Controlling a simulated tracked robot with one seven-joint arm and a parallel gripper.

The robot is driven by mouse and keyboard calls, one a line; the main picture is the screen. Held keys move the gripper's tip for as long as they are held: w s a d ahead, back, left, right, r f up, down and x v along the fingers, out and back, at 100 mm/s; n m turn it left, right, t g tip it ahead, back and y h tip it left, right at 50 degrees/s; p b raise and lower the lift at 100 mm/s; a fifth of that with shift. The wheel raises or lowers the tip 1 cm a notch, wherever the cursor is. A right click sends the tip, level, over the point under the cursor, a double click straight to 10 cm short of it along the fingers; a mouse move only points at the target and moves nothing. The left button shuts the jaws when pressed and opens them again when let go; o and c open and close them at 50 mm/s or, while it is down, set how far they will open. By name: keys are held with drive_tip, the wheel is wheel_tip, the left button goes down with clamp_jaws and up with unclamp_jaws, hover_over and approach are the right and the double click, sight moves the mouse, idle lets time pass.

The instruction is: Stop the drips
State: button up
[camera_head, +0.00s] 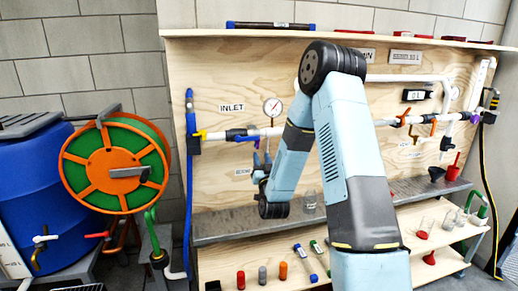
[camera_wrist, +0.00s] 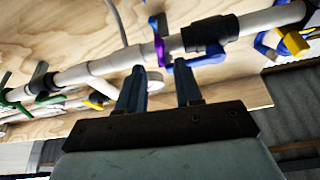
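A white pipe (camera_head: 215,136) runs along the plywood panel by the INLET label. In the wrist view the pipe (camera_wrist: 110,65) carries a purple ring (camera_wrist: 159,48), a black coupling (camera_wrist: 210,35) and a blue handle (camera_wrist: 195,61). My gripper (camera_wrist: 157,82) is open, its two dark blue fingers apart just in front of the pipe near the purple ring. I see nothing held between them. In the head view my gripper (camera_head: 262,163) is below the pressure gauge (camera_head: 272,107), partly hidden by my arm. I cannot make out any drips.
A grey ledge (camera_head: 225,228) and a lower shelf (camera_head: 215,262) with small coloured pieces lie below the pipe. A blue barrel (camera_head: 35,190) and an orange-green hose reel (camera_head: 115,165) stand at left. A clear jar (camera_head: 309,202) is on the ledge. Funnels (camera_head: 453,172) are at right.

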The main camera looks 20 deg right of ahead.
sight(258, 145)
drive_tip(key=x, duration=0.6)
drive_tip(key=shift+w, duration=0.25)
clamp_jaws()
